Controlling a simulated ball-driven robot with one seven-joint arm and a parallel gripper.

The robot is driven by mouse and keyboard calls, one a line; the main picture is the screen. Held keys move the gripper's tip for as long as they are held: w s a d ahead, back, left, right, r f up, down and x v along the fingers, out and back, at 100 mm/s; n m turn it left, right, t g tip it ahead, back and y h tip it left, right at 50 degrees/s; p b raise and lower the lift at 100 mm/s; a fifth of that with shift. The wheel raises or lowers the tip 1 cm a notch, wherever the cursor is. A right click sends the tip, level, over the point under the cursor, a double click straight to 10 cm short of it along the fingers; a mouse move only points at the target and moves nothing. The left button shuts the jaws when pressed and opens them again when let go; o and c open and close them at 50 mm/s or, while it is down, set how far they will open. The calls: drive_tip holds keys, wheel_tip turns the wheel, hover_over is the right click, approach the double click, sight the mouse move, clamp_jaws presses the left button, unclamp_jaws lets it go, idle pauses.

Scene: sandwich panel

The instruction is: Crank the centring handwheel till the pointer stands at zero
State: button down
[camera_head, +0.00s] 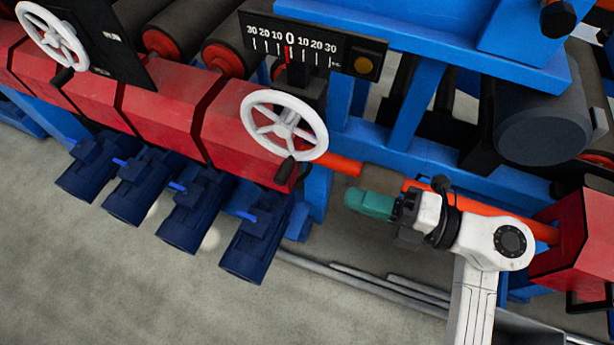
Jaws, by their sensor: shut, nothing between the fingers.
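The white centring handwheel (259,118) with spokes stands in front of the red housing, below the scale. Its black crank handle (285,171) hangs at the lower rim. The black scale plate (272,47) is marked 30 20 10 0 10 20 30. The red pointer (288,54) stands at or very close to 0; the small size hides any slight offset. My gripper (354,203), with green fingers, is shut and empty. It is to the right of and below the handwheel, apart from the crank handle, pointing left.
A second white handwheel (48,30) is at the upper left. Several blue motors (195,210) hang below the red housings (235,130). An orange shaft (500,216) runs behind my arm. Blue frame beams (416,95) stand behind. Open grey floor (330,305) lies in front.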

sight(287, 179)
drive_tip(key=p+x, duration=0.1)
drive_tip(key=x, duration=0.8)
drive_tip(key=shift+a, duration=0.25)
drive_tip(key=shift+w, duration=0.15)
drive_tip(key=shift+w+a+f+t+y+b, duration=0.3)
drive_tip(key=shift+a+f+y+b, duration=0.3)
drive_tip(key=shift+a+b, duration=0.15)
